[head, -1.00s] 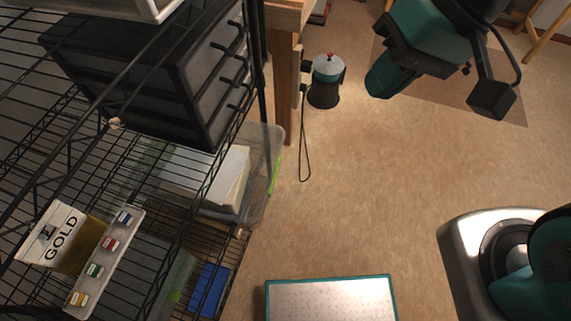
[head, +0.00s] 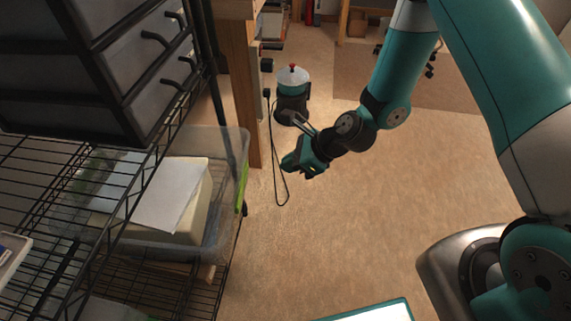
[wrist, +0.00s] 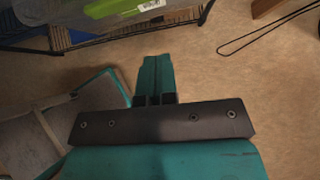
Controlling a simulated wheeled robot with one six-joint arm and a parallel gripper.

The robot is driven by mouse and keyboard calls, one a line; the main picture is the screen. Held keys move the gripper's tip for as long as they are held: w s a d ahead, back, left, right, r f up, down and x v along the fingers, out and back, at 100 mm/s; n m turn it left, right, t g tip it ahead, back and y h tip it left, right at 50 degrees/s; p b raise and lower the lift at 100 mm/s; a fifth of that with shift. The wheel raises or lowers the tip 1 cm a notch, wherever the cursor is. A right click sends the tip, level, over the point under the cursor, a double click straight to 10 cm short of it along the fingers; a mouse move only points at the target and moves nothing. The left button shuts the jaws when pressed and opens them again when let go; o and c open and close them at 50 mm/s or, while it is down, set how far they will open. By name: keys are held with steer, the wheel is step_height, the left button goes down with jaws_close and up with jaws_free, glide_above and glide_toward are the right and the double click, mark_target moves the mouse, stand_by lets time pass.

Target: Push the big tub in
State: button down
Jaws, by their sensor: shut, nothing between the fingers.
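The big clear tub (head: 232,165) sits on a wire shelf at the left in the head view. It holds a pale box with a white sheet on top. Its right end, with a green latch (head: 242,188), sticks out past the shelf post. My gripper (head: 287,165) is to the right of the tub's end, over the floor, apart from it. In the wrist view my gripper (wrist: 155,62) is shut and empty, its fingers together. A strip of the tub with green on it (wrist: 95,12) shows at the top left of that view.
A black drawer unit (head: 120,60) stands on the shelf above the tub. A wooden post (head: 240,95) and a moka-pot-like appliance (head: 292,95) with a cable (head: 276,180) are behind. Open floor (head: 340,230) lies to the right.

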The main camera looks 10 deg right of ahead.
mark_target(246, 175)
steer(key=w+a+f, duration=0.1)
steer(key=a, duration=0.1)
steer(key=w+a+f, duration=0.1)
steer(key=a+f, duration=0.1)
steer(key=a, duration=0.1)
steer(key=w+a+f+b, duration=0.1)
steer(key=a+f, duration=0.1)
steer(key=a, duration=0.1)
steer(key=shift+w+a, duration=0.1)
steer(key=shift+a, duration=0.1)
